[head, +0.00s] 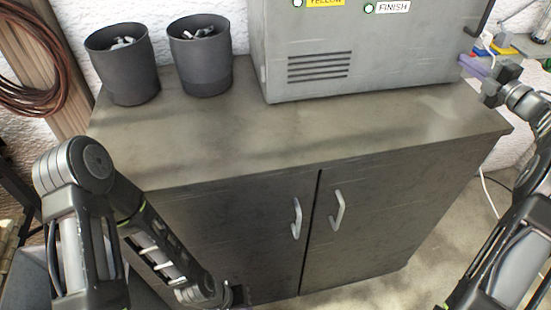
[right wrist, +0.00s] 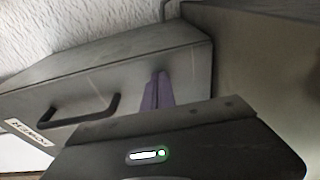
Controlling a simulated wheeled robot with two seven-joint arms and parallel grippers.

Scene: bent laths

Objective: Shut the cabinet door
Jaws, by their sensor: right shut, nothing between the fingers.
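A dark grey-brown cabinet (head: 250,150) has two front doors, the left one (head: 230,245) and the right one (head: 390,215), each with a pale handle. Both look about flush, with a narrow dark gap between them. On top stands a grey metal box (head: 370,55) with a vent and a black handle at its right edge; a grey face with a black handle (right wrist: 75,118) fills the left of the right wrist view. My right gripper (head: 470,63), with purple fingers (right wrist: 158,92), is shut and empty beside the box. My left gripper (head: 235,296) shows only partly at the bottom; its fingers are unclear.
Two dark cups (head: 123,65) (head: 200,55) with small contents stand at the back left of the cabinet top. A coiled cable (head: 30,60) hangs at the far left. Coloured items (head: 505,45) lie at the upper right. The front of the cabinet top is clear.

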